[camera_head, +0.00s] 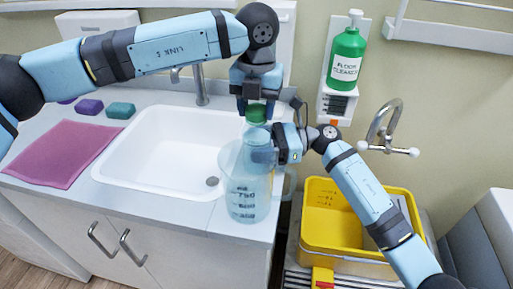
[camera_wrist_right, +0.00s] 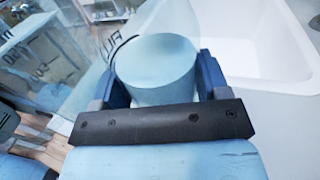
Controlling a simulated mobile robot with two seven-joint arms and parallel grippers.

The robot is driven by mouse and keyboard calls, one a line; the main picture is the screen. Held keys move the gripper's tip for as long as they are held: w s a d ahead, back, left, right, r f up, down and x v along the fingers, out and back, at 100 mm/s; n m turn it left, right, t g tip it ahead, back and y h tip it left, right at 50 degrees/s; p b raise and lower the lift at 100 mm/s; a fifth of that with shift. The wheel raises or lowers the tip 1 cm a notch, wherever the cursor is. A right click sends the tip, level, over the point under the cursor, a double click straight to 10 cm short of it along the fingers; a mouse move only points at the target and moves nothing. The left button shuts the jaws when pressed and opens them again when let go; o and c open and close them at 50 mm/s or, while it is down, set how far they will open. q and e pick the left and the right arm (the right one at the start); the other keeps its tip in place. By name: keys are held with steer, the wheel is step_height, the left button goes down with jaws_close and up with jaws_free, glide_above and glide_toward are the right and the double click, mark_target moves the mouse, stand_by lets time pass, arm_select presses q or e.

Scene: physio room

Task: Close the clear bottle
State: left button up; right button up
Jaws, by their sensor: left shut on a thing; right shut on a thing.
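The clear bottle (camera_head: 258,134) is a see-through bluish vessel at the right end of the sink counter. My right gripper (camera_head: 272,146) is shut on it from the right, high on its body. The right wrist view shows a pale blue rounded piece of the bottle (camera_wrist_right: 155,70) between the right fingers (camera_wrist_right: 158,92). A green cap (camera_head: 256,113) is at the bottle's top. My left gripper (camera_head: 256,100) points down from above and is shut on the cap. I cannot tell whether the cap is seated on the neck or just above it.
A clear measuring jug (camera_head: 246,205) with markings overlaps the bottle at the counter's front corner. The white sink (camera_head: 160,150) is left. A pink cloth (camera_head: 62,153) and sponges (camera_head: 120,110) lie further left. A yellow bucket (camera_head: 325,235) stands right, below a green cleaner bottle (camera_head: 346,55).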

arm_select(q)
steer(key=m, duration=0.6)
steer(key=shift+m, duration=0.4)
steer(key=m, duration=0.6)
steer(key=shift+m, duration=0.3)
steer(key=m, duration=1.1)
steer(key=o, duration=1)
steer(key=shift+r, duration=2.2)
